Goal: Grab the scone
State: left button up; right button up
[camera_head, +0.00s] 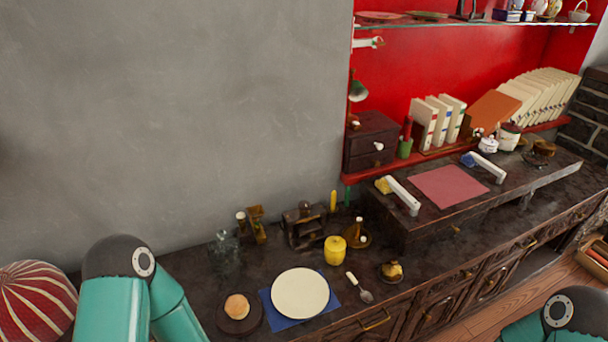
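The scone (237,306) is a round, golden-brown bun. It rests on a small dark round plate (239,323) on the dark counter, at the bottom left of the centre. My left arm shows at the lower left as teal links with a dark grey joint, to the left of the scone. Its gripper is outside the picture. Only a teal and dark joint of my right arm shows in the bottom right corner, and its gripper is out of view too.
A white plate (300,293) on a blue napkin (276,317) lies right of the scone. Glassware (224,243) is behind. A striped red object (36,300) is far left.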

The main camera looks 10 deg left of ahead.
aim_at(237, 307)
jog(key=z, duration=1.4)
jog(key=i, duration=0.15)
jog(key=u, duration=2.85)
jog(key=i, duration=0.15)
jog(key=u, duration=1.3)
jog(key=k, duration=0.5)
jog(key=z, duration=0.6)
jog(key=i, duration=0.6)
jog(key=z, duration=0.05)
